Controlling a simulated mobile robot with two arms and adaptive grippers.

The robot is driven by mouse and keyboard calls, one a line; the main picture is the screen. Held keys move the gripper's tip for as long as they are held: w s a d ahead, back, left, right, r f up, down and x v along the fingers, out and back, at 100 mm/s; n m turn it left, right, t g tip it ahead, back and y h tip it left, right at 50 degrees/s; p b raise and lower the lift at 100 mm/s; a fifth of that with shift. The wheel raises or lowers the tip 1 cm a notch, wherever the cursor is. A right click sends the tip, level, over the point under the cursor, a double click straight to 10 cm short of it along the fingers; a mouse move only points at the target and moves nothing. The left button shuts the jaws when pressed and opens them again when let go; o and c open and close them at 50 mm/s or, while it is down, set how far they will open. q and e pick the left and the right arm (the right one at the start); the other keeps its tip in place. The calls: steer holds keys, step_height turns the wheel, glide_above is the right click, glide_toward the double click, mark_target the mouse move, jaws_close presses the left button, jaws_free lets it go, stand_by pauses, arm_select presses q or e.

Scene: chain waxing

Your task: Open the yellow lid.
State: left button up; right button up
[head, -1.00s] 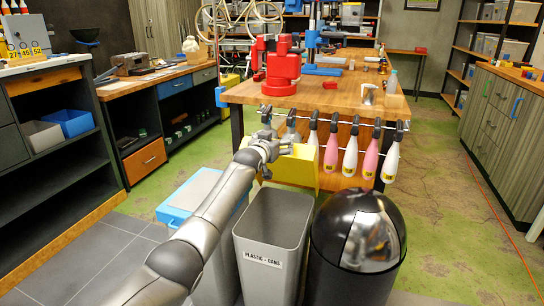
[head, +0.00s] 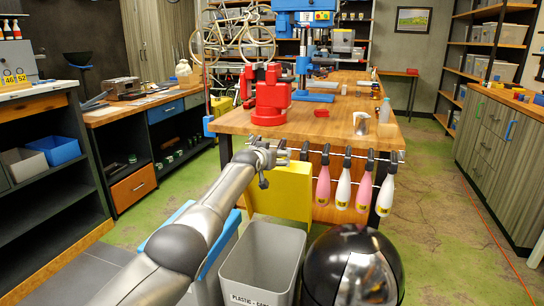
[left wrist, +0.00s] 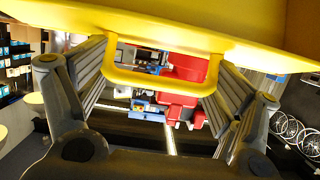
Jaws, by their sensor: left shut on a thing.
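The yellow lid (head: 280,192) stands steeply tilted at the back of the open grey bin (head: 250,272) labelled plastic and cans. My left gripper (head: 277,156) is at the lid's upper edge, beside the workbench front. In the left wrist view, the underside of a yellow panel fills the top, and its U-shaped yellow handle (left wrist: 160,82) lies between the two fingers of my left gripper (left wrist: 160,95). The gripper is shut on this handle; the exact finger contact is partly hidden. My right gripper is not in view.
A black domed bin (head: 352,270) stands right of the grey bin, and a blue-rimmed bin (head: 232,225) stands left, partly behind my arm. The wooden workbench (head: 330,125) is close behind the lid. Pink and white bottles (head: 343,188) hang along its front.

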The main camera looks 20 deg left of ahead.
arm_select(q)
steer(key=shift+r, duration=0.1)
steer(key=o, duration=1.3)
steer(key=shift+s+a, duration=0.1)
steer(key=shift+s, duration=0.1)
steer(key=shift+v, duration=5.85)
